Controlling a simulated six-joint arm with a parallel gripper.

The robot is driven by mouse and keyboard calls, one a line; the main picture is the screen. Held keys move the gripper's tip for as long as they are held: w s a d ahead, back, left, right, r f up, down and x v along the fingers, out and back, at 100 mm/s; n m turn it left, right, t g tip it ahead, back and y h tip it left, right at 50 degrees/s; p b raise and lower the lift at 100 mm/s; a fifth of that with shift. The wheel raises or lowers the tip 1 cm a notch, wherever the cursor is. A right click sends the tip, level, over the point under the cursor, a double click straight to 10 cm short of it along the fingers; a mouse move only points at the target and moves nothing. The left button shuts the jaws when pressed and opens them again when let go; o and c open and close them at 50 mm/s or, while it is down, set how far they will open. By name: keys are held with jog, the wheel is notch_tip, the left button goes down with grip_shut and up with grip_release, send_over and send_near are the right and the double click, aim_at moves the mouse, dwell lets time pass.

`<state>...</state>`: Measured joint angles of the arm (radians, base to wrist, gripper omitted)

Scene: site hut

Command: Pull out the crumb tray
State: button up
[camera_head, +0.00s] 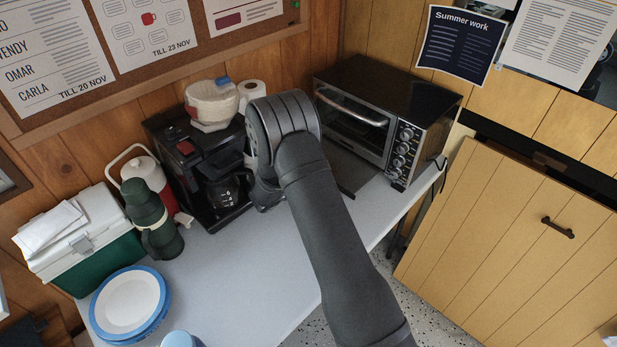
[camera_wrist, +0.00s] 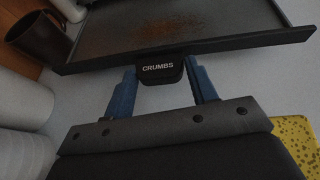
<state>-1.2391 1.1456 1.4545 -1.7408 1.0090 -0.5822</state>
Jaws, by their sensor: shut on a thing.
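The crumb tray (camera_wrist: 190,28) is a dark flat pan with brown crumbs on it, in the wrist view. Its black front tab (camera_wrist: 158,69), marked CRUMBS, sits between the two blue fingers of my gripper (camera_wrist: 161,72), which is shut on it. The toaster oven (camera_head: 385,115) is black and steel, with its glass door closed and knobs on the right of its front. In the head view a grey flat part of the tray (camera_head: 352,168) shows in front of the oven's base. My arm hides the gripper there.
A coffee maker (camera_head: 190,150) with a glass jug stands left of my arm. A green flask (camera_head: 150,215), a cool box (camera_head: 85,235) and stacked plates (camera_head: 128,302) are further left. In the wrist view, a dark mug (camera_wrist: 36,40) is beside the tray and a yellow sponge (camera_wrist: 298,142) lies lower right.

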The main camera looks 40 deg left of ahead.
jog(key=o, duration=1.4)
jog(key=shift+c, duration=0.2)
jog(key=v, duration=1.7)
jog(key=shift+s+d, duration=0.1)
jog(key=x, duration=1.7)
jog(key=shift+w, duration=0.25)
jog(key=shift+s, duration=0.1)
jog(key=v, duration=1.7)
jog(key=shift+s, duration=0.2)
